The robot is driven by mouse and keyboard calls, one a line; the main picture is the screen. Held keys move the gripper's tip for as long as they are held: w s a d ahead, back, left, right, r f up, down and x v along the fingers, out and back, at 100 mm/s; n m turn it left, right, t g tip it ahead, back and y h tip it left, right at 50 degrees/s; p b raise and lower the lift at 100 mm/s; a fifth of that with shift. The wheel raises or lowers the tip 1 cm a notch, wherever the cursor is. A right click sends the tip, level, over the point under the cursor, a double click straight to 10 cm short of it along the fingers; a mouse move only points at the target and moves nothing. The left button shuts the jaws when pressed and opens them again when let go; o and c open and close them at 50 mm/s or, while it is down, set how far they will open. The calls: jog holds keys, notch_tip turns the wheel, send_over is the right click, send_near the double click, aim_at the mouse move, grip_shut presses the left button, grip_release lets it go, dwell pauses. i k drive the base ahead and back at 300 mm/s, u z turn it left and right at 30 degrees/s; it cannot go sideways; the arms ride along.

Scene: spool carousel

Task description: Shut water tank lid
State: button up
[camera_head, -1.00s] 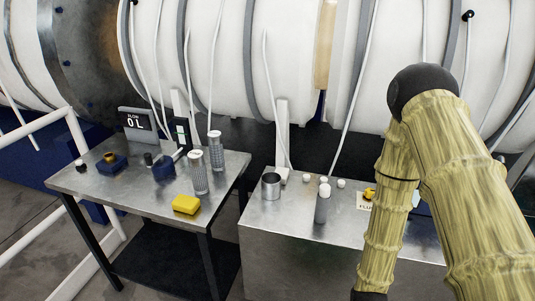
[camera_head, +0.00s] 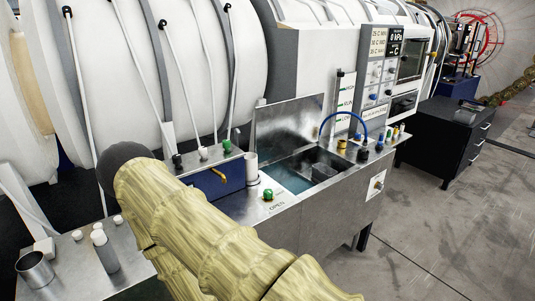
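The water tank (camera_head: 345,207) is a steel box right of the middle, with an open top and blue-green water inside. Its lid (camera_head: 290,122) appears to be the shiny metal panel standing upright along the tank's back edge, in the open position. A dark inner basin shows at the right part of the opening. My arm crosses the lower left and middle in front of the bench, with its dark joint left of the tank. My gripper is outside the picture, so its state is hidden.
A green knob (camera_head: 268,194) sits by an "OPEN" label on the tank's front left corner. A blue hose (camera_head: 345,115) arches over the right end near small fittings. A blue box (camera_head: 215,184) and white cylinder (camera_head: 251,168) stand left. Floor is clear at right.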

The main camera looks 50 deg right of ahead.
aim_at(282, 127)
jog(key=z, duration=1.8)
jog(key=i, duration=1.3)
jog(key=u, duration=0.1)
